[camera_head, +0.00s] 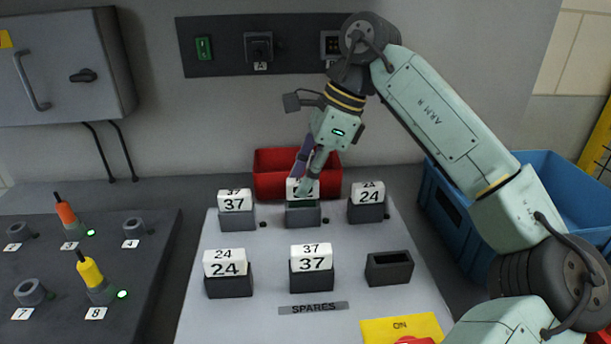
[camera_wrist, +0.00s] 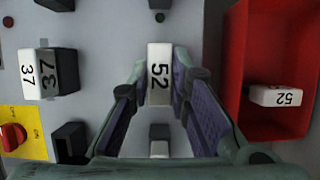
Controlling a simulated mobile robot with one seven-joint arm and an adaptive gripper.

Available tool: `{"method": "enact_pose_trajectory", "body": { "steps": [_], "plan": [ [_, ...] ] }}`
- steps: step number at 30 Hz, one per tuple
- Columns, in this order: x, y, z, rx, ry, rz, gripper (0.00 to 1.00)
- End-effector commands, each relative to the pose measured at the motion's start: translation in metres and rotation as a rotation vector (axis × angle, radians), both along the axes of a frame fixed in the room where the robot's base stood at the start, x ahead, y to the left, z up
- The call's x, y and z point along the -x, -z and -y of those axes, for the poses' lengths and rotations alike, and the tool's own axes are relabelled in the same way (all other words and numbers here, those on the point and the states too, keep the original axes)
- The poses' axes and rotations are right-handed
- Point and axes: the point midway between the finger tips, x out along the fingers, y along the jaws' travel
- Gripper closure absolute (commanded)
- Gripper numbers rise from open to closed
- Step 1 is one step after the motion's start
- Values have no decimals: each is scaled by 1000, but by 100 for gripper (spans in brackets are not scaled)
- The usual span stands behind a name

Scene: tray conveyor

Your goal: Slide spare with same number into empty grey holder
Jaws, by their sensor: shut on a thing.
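My gripper (camera_head: 303,185) is shut on a white block marked 52 (camera_wrist: 159,75), seen between the fingers in the wrist view. It is at the grey holder (camera_head: 303,214) in the middle of the back row. In the head view the fingers partly hide the block. I cannot tell how deep it sits in that holder. Left of it stands a grey holder with a 37 block (camera_head: 235,202); right of it, one with a 24 block (camera_head: 368,195). In the front spares row are a 24 block (camera_head: 225,265), a 37 block (camera_head: 311,261) and an empty dark holder (camera_head: 389,268).
A red bin (camera_head: 262,180) stands behind the board; another 52 block (camera_wrist: 276,96) lies in it. A blue crate (camera_head: 450,222) stands at the right. A dark panel with plugs (camera_head: 150,245) lies left.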

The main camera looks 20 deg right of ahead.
Motion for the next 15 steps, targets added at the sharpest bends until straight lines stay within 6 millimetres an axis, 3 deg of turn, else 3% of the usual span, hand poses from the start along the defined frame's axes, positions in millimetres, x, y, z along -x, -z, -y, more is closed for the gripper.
{"method": "enact_pose_trajectory", "body": {
  "steps": [15],
  "plan": [
    [0, 14, 0, 0, 0, 0, 100]
  ]
}}
